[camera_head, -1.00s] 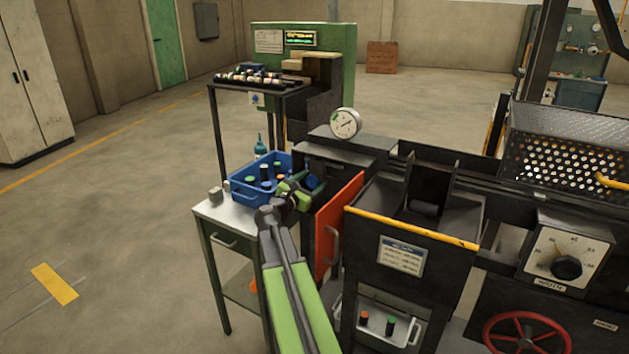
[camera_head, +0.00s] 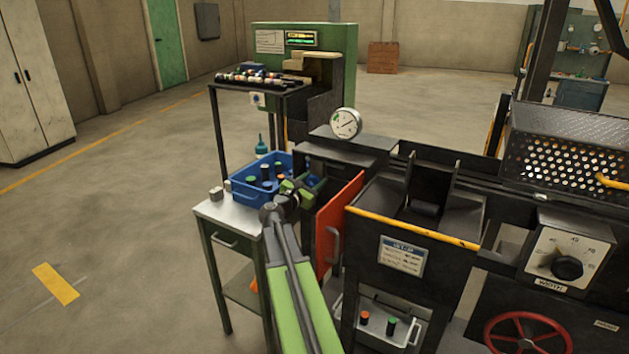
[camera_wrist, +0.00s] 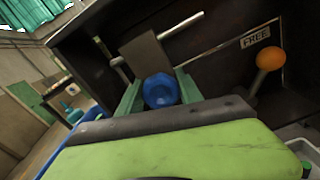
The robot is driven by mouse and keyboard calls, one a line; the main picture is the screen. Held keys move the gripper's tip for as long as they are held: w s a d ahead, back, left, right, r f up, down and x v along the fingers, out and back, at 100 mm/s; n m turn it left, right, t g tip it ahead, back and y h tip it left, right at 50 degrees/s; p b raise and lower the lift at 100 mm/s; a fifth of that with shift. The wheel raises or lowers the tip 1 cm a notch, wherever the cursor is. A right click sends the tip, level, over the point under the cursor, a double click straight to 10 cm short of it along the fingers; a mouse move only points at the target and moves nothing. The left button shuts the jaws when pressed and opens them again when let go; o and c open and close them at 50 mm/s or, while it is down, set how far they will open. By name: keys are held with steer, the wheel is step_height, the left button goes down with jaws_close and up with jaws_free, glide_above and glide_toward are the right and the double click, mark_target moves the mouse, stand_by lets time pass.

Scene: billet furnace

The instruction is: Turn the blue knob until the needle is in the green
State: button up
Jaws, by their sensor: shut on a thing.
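The blue knob (camera_wrist: 160,90) shows in the wrist view between the two green fingers of my gripper (camera_wrist: 158,94), on the dark machine face. My gripper is shut on it. In the head view my gripper (camera_head: 301,188) is at the left end of the machine and hides the knob. The round white gauge (camera_head: 346,123) stands on top of the machine, above and right of my gripper. It has a small green patch at its left side. Its dark needle appears to slant toward the upper right, outside the green, but it is small.
A blue bin (camera_head: 247,190) of cylinders sits on the side table, close left of my gripper. An open orange door (camera_head: 340,225) stands just right of my arm. An orange ball-ended lever (camera_wrist: 270,60) beside a FREE label is right of the knob.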

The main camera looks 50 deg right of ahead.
steer(key=shift+a+f+m, duration=0.1)
steer(key=shift+a+m, duration=0.15)
steer(key=shift+m, duration=0.75)
steer(key=m, duration=0.4)
steer(key=shift+m, duration=0.3)
steer(key=m, duration=0.3)
steer(key=shift+f, duration=0.1)
steer(key=shift+s+m, duration=0.1)
steer(key=shift+m, duration=2.1)
steer(key=o, duration=1.4)
steer(key=shift+c, duration=0.2)
